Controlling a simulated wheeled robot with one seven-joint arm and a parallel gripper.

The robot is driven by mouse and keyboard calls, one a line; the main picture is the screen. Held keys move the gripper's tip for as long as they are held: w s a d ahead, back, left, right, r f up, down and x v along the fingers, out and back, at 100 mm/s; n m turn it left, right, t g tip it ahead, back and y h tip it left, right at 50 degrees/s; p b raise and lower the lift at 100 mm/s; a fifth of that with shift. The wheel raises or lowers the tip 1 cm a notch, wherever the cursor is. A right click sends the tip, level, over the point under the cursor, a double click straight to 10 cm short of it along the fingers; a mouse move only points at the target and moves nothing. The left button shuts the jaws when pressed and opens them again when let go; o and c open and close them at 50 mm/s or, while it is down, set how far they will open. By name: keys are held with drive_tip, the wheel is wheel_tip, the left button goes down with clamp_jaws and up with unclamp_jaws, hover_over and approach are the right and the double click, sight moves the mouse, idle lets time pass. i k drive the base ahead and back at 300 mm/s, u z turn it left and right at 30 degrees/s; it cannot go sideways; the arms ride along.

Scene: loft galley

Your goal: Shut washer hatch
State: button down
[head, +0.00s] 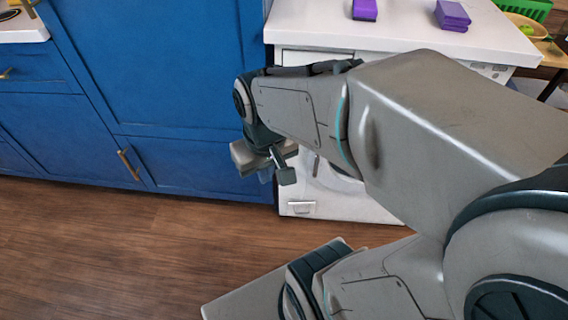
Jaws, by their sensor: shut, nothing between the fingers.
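The white washer (350,207) stands under a white countertop, right of the blue cabinets. My arm covers most of its front. Only a small part of what looks like its round hatch (322,172) shows below my forearm, so I cannot tell how far open it is. My gripper (275,175) is shut and empty. It points downward in front of the washer's left edge, beside the blue cabinet. I cannot tell whether it touches anything.
Blue cabinets (160,60) with brass handles fill the left. Two purple objects (453,15) lie on the white countertop (400,25). A green basket (527,8) and a bowl (526,27) stand at the far right. The wooden floor (120,250) is clear at left.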

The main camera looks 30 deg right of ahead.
sight(293, 208)
drive_tip(key=z, duration=1.6)
drive_tip(key=k, duration=0.95)
drive_tip(key=u, duration=0.95)
